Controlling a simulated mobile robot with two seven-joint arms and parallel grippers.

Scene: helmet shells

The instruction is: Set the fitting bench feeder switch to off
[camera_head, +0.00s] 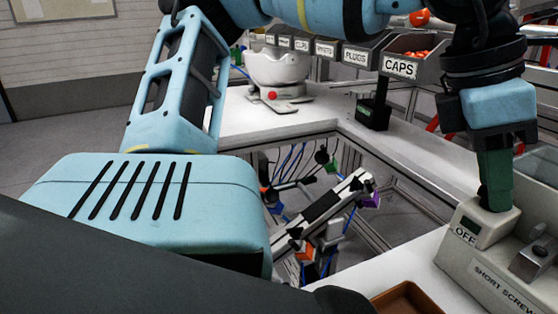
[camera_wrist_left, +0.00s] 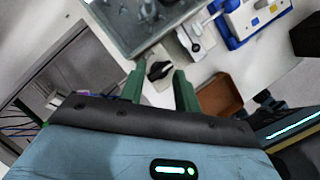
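The feeder switch box (camera_head: 480,262) is a pale housing at the right of the head view. It bears an "OFF" label (camera_head: 465,235) below a dark green window, and a "SHORT SCREWS" label. My left gripper (camera_head: 495,200) points down over the box, its green fingers at the box top. In the left wrist view, the fingers of this gripper (camera_wrist_left: 160,88) are apart, with a black switch knob (camera_wrist_left: 158,70) between and just beyond their tips. Contact cannot be told. The knob is hidden behind the fingers in the head view. My right gripper is not seen.
A metal lever part (camera_head: 535,258) stands on the box beside the fingers. A brown tray (camera_head: 408,298) lies in front. Labelled bins (camera_head: 400,68) line the back, with a white helmet shell (camera_head: 278,68) on a stand.

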